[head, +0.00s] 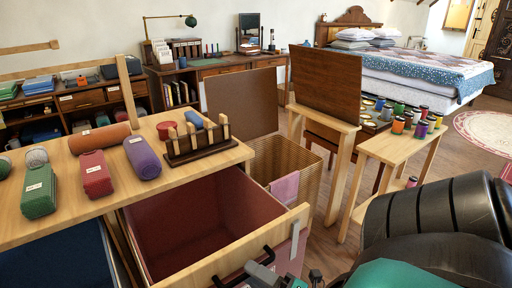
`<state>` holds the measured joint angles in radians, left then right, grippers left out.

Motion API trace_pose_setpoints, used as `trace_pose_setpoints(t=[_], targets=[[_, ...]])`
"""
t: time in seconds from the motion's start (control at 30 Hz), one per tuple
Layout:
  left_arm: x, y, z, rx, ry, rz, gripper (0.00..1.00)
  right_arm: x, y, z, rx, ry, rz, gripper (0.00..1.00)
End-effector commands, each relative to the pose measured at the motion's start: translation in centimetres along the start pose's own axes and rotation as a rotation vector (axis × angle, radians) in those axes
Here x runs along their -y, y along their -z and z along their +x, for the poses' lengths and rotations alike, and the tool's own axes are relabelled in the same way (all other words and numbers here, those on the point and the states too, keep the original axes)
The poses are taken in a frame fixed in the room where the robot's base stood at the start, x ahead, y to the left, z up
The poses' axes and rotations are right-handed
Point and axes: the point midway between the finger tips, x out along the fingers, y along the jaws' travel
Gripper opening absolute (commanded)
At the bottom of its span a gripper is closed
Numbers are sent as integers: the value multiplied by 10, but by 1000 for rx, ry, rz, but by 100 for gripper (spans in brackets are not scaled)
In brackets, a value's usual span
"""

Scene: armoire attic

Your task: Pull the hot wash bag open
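The hot wash bag, which I take to be the red-lined pull-out bin (190,225), stands drawn out from under the wooden table, and its empty inside shows. Its pale wooden front (225,252) carries a black bar handle (268,252). My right gripper (262,272) is at this handle at the bottom edge of the head view, overlapping it. The gripper is small and partly cut off, so whether its fingers are closed around the bar cannot be made out. My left gripper is not in view.
The table (75,210) holds rolled cloths and a dark wooden rack (200,145). A blue-lined bin (60,260) is at the left. A wicker hamper (285,160) with an open lid stands behind the red bin. A side table (400,150) with thread spools stands at the right.

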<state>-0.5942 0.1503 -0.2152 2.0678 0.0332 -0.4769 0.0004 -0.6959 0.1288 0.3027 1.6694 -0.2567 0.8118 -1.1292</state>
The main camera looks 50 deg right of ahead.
Motion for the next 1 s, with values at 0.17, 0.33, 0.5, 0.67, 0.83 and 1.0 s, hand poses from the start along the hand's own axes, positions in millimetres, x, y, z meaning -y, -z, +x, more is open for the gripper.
trace_pose_setpoints(t=[0.17,0.33,0.5,0.67,0.83,1.0], targets=[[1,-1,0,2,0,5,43,0,0,-4,0,1,0,40],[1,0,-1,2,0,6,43,1,0,-27,2,5,1,40],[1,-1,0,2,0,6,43,1,0,-66,2,6,1,40],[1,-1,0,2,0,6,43,1,0,-99,2,5,0,40],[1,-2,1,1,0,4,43,1,0,-121,1,2,0,40],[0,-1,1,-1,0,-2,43,0,0,-129,1,0,0,40]])
